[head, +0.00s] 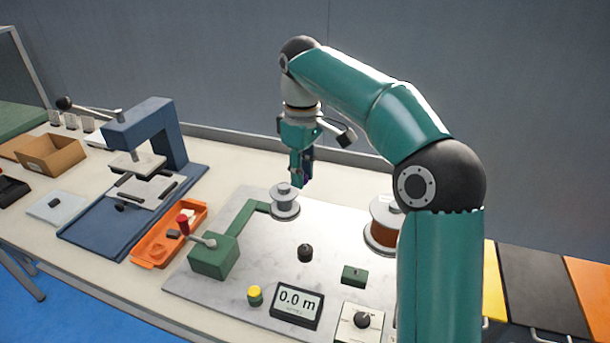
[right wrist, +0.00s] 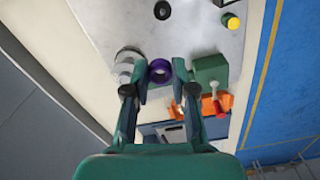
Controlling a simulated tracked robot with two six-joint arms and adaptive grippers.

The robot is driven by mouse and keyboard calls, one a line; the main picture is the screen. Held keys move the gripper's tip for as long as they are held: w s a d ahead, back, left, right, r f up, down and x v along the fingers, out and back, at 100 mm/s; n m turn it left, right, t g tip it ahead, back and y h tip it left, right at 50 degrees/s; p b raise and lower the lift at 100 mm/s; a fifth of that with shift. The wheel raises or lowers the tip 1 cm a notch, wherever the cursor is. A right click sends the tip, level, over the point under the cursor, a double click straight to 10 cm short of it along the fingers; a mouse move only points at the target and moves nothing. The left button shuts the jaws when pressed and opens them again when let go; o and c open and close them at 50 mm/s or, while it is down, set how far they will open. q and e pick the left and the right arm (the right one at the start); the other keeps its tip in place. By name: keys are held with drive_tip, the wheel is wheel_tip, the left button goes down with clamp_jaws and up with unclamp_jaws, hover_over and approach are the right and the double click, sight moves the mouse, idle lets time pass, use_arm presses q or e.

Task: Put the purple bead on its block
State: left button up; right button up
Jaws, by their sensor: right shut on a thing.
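In the head view my right gripper (head: 301,180) is raised above the back of the marble plate, behind the grey spool, shut on the bead (head: 308,162); the bead shows there only as a dark purple patch, partly hidden by the fingers. A small green block (head: 354,276) sits on the plate at the front right; I cannot tell for sure that it is the bead's block. My left gripper is not in view.
The marble plate (head: 262,258) carries a grey spool (head: 285,203), a green crank housing (head: 213,257), a black knob (head: 305,253), a yellow button (head: 255,296), a meter (head: 296,304) and a copper spool (head: 382,228), partly behind my arm. An orange tray (head: 150,252) and blue press (head: 140,133) stand left.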

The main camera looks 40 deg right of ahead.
wheel_tip(320, 180, down, 5)
drive_tip(key=w+n, duration=0.1)
drive_tip(key=w, duration=0.2)
drive_tip(key=p, duration=1)
hover_over(357, 269)
drive_tip(key=shift+m, duration=0.4)
drive_tip(key=f, duration=0.7)
drive_tip(key=shift+w+a+f, duration=0.15)
drive_tip(key=shift+a+f, duration=0.15)
drive_tip(key=shift+f, duration=0.1)
drive_tip(key=shift+d+f, duration=0.1)
drive_tip(key=shift+d, duration=0.1)
drive_tip(key=shift+f+b, duration=1.9)
drive_tip(key=shift+f, duration=0.6)
drive_tip(key=shift+f, duration=0.15)
drive_tip(key=shift+f+b, duration=0.85)
drive_tip(key=shift+b, duration=0.1)
